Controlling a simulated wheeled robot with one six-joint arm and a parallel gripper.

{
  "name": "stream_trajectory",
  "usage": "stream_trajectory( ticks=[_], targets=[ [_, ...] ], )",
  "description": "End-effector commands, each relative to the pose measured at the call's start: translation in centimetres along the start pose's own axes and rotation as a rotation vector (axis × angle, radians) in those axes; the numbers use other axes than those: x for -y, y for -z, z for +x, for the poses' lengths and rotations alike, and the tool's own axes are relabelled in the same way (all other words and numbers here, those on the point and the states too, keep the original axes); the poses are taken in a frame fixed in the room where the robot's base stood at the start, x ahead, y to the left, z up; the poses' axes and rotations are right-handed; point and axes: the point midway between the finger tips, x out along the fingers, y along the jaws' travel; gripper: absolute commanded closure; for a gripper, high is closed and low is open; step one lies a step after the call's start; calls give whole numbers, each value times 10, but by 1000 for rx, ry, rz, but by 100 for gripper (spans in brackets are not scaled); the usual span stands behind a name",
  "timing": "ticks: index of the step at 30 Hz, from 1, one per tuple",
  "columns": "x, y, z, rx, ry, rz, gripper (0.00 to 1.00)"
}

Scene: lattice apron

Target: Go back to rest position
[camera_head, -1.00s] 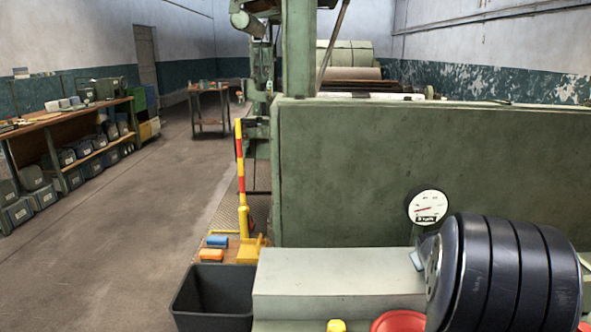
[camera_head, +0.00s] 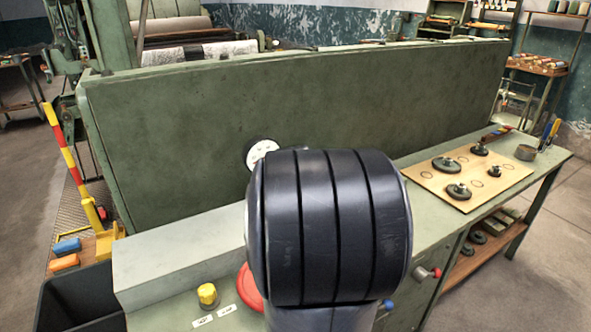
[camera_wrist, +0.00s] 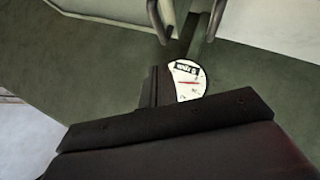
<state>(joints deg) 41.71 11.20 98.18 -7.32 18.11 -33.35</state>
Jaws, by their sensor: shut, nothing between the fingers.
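My gripper (camera_wrist: 158,80) shows in the wrist view as a dark narrow pair of fingers, closed together with nothing held. In the head view the gripper itself is hidden behind my black ribbed arm link, which fills the middle. A round white dial gauge (camera_head: 261,153) stands in front of the green panel (camera_head: 350,110), partly covered by my arm. In the wrist view the gauge (camera_wrist: 188,80) appears upside down, just right of the fingers. I cannot tell whether the fingers touch it.
A yellow button (camera_head: 207,294) and a partly covered red button (camera_head: 249,290) are on the bench beside my arm. A wooden board (camera_head: 495,188) with black knobs lies at right. A dark bin (camera_head: 75,300) stands at lower left. Floor is open at far right.

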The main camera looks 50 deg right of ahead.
Motion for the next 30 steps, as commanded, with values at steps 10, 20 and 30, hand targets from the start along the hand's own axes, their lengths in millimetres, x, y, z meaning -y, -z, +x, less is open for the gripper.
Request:
stream_trajectory(
  ticks=[10, 20, 30],
  targets=[
    [-4, -2, -9, 0, 1, 0, 100],
    [2, -1, 2, 2, 3, -1, 100],
    [32, 6, 54, 1, 4, -3, 100]
  ],
)
